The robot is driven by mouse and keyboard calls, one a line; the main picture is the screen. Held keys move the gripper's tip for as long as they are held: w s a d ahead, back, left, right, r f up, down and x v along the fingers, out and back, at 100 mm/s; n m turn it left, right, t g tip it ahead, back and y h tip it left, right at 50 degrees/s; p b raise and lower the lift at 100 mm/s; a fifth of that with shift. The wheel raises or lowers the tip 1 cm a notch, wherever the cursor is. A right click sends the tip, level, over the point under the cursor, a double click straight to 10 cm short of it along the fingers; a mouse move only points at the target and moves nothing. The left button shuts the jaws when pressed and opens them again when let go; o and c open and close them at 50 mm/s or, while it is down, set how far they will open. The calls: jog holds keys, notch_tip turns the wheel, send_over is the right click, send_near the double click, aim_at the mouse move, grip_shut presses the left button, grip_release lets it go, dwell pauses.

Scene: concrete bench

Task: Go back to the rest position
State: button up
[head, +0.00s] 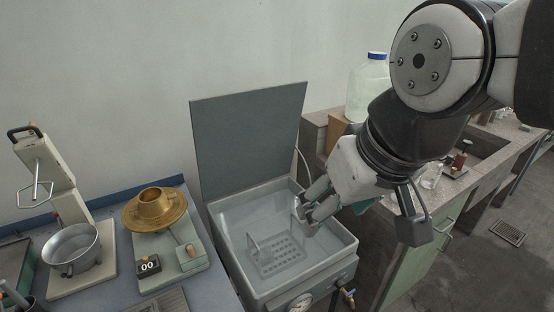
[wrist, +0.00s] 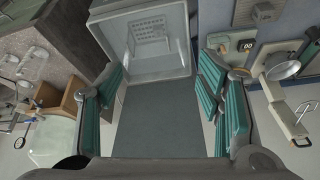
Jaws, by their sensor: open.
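My gripper (head: 306,212) is open and empty, above the right side of a grey open-topped bath (head: 228,226). Its teal-padded fingers show wide apart in the wrist view (wrist: 163,88), with nothing between them. The bath's grey lid (head: 248,140) stands raised behind it. A perforated plate (head: 282,262) lies on the bath floor, and a small clear object stands at its left edge. I cannot tell whether the fingers touch the bath.
Left of the bath, a brass dish (head: 156,212) sits on a device with a small display (head: 148,265). Further left, a metal pan (head: 72,246) sits on a stand. At right are a large capped bottle (head: 368,85), a brown block and a stone counter with glassware.

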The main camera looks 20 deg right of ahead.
jog(key=shift+s+d, duration=0.35)
jog(key=shift+s, duration=0.2)
jog(key=shift+s+d, duration=0.3)
jog(key=shift+s, duration=0.2)
dwell(0.4)
